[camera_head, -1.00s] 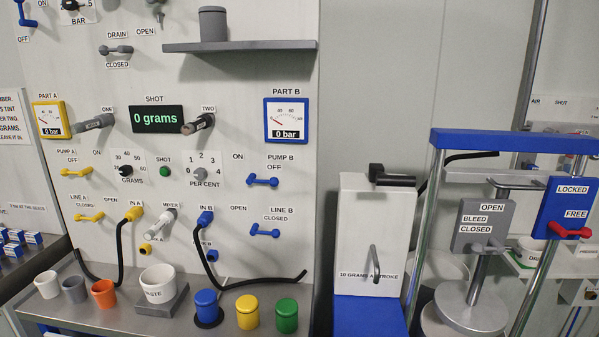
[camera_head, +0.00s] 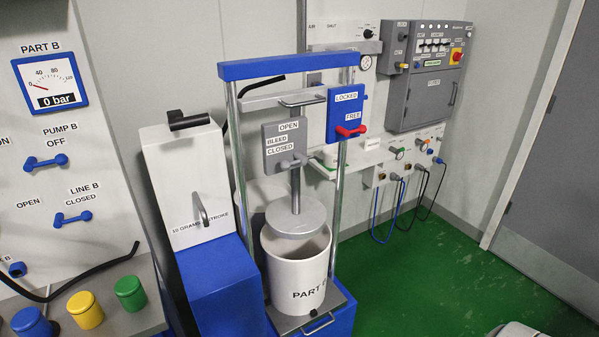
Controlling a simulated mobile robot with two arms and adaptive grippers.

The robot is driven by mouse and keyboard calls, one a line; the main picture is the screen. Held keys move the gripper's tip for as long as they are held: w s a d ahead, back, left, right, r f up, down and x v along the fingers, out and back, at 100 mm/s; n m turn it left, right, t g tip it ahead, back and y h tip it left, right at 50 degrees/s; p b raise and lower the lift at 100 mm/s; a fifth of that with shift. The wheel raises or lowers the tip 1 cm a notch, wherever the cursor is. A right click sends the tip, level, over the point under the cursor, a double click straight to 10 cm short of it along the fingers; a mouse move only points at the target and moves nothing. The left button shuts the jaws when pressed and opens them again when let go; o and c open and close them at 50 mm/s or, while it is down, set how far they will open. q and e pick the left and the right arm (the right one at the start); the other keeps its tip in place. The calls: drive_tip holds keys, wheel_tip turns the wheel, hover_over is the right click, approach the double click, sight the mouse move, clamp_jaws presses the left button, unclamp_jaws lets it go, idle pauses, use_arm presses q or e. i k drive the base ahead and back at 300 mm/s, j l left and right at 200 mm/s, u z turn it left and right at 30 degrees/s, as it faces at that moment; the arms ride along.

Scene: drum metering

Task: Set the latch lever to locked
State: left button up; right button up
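The latch lever (camera_head: 351,131) is red and sits on a blue plate (camera_head: 343,105) on the right post of the blue-topped drum frame (camera_head: 292,67). The plate reads LOCKED at the top and FREE lower down. The lever lies roughly level, just below the FREE label. Neither of my grippers shows in the head view.
A grey bleed plate (camera_head: 281,150) with its own lever stands left of the latch. Below it a round plate (camera_head: 296,217) hangs over a white drum (camera_head: 312,271). A white pump box (camera_head: 187,187) stands at left. Green floor (camera_head: 440,290) lies open at right.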

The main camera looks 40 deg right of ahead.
sight(362, 129)
drive_tip(key=z, duration=1.5)
